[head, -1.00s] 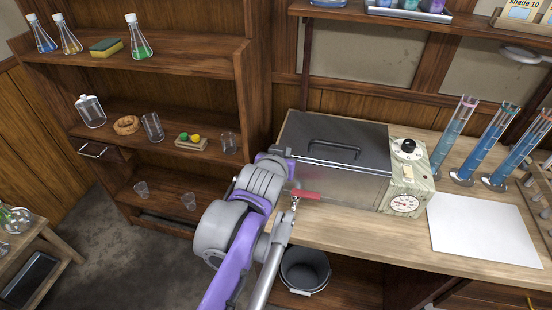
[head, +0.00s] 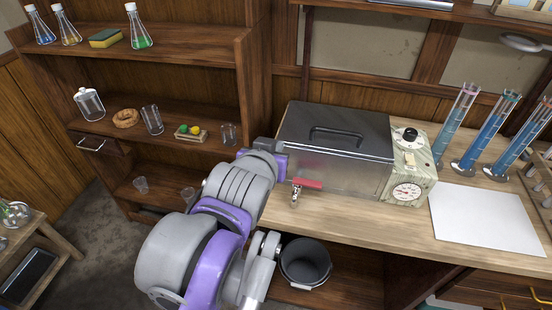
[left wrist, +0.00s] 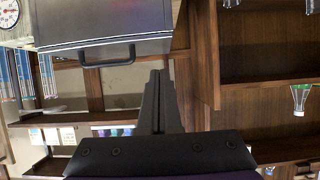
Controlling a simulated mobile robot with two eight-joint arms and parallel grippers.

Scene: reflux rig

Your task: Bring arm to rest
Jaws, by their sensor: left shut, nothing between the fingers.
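My left arm reaches up from the bottom of the head view. My left gripper (head: 270,146) is mostly hidden behind its own wrist there, left of the metal water bath (head: 335,165). In the left wrist view, the two dark fingers of my left gripper (left wrist: 160,75) are together with nothing between them. In that view the water bath (left wrist: 105,20) shows upside down beyond the fingers, with its lid handle. I cannot tell the exact gap between the gripper and the bath. My right gripper is in neither view.
The bath's red-handled tap (head: 306,184) is just right of my wrist. A bucket (head: 305,262) stands below. A wooden shelf unit (head: 190,55) with flasks and glassware is on the left. Blue-filled cylinders (head: 495,135) and a white sheet (head: 485,222) are on the right of the bench.

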